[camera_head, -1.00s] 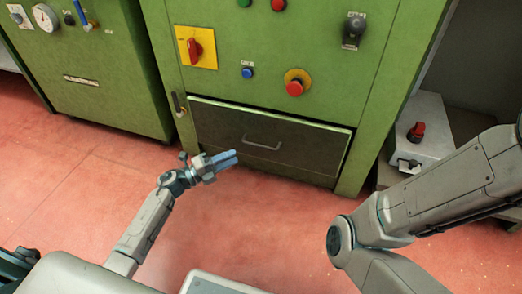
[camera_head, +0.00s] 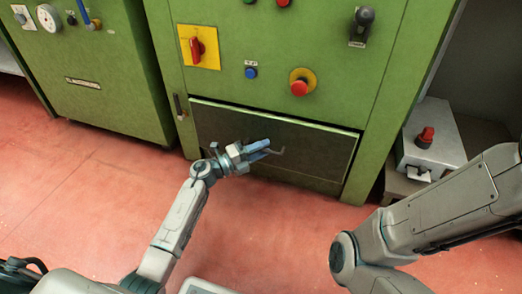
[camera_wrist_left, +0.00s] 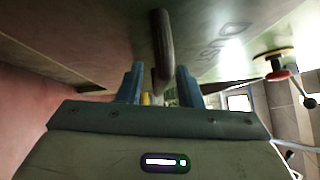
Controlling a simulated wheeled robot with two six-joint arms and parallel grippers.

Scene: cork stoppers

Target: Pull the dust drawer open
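The dust drawer (camera_head: 318,150) is a wide dark panel low in the green machine. It looks shut. Its metal handle (camera_head: 277,152) is partly hidden behind my left gripper (camera_head: 259,149), whose blue fingers reach it. In the left wrist view, the dark handle bar (camera_wrist_left: 162,45) runs down into the gap between the two fingers of the left gripper (camera_wrist_left: 159,88). These fingers are apart, with visible space beside the bar. My right arm comes in from the right, but its gripper is out of the picture.
Above the drawer are a red rotary switch (camera_head: 196,46), a blue button (camera_head: 251,72) and a red stop button (camera_head: 299,86). A grey box with a red knob (camera_head: 425,137) stands at the right. The red floor (camera_head: 270,220) before the drawer is clear.

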